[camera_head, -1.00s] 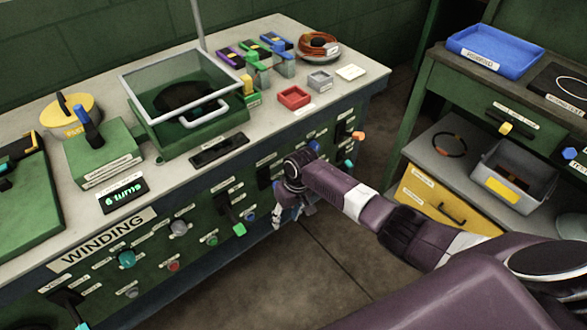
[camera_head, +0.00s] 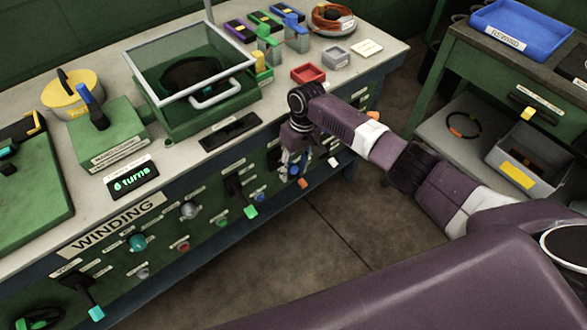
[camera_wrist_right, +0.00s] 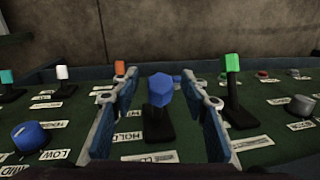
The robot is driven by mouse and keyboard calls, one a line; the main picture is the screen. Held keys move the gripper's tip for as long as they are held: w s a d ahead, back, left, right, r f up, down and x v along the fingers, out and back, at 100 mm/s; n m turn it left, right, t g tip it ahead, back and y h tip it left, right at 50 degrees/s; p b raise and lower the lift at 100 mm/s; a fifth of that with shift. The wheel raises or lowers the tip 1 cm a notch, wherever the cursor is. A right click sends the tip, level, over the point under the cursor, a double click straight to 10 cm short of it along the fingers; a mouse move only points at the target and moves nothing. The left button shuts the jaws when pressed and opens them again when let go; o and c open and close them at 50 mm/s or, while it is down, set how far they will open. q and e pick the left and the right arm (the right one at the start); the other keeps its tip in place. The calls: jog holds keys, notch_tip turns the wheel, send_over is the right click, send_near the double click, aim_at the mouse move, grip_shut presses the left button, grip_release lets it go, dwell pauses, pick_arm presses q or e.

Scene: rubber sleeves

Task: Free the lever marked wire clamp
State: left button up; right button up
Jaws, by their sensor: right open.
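My right gripper (camera_wrist_right: 160,86) is open in the right wrist view, its two fingers on either side of a blue-tipped lever (camera_wrist_right: 160,92) on a black base. The fingers look apart from the lever, though contact is hard to judge. A label reading HOLD lies beside its base; I cannot read any "wire clamp" marking. In the head view the right gripper (camera_head: 295,160) is at the front panel, and the arm partly hides the levers there. A green-tipped lever (camera_wrist_right: 232,70) stands to the right and an orange-tipped one (camera_wrist_right: 119,69) to the left. My left gripper is not in view.
A white-tipped lever (camera_wrist_right: 62,74) and a blue knob (camera_wrist_right: 28,137) sit further left in the wrist view. The winding bench (camera_head: 290,98) carries a clear-sided guard (camera_head: 190,60) and a red tray (camera_head: 309,74). Open floor lies before the panel.

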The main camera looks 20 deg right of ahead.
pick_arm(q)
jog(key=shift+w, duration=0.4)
pick_arm(e)
jog(key=shift+f, duration=0.2)
jog(key=shift+c, duration=0.3)
grip_shut()
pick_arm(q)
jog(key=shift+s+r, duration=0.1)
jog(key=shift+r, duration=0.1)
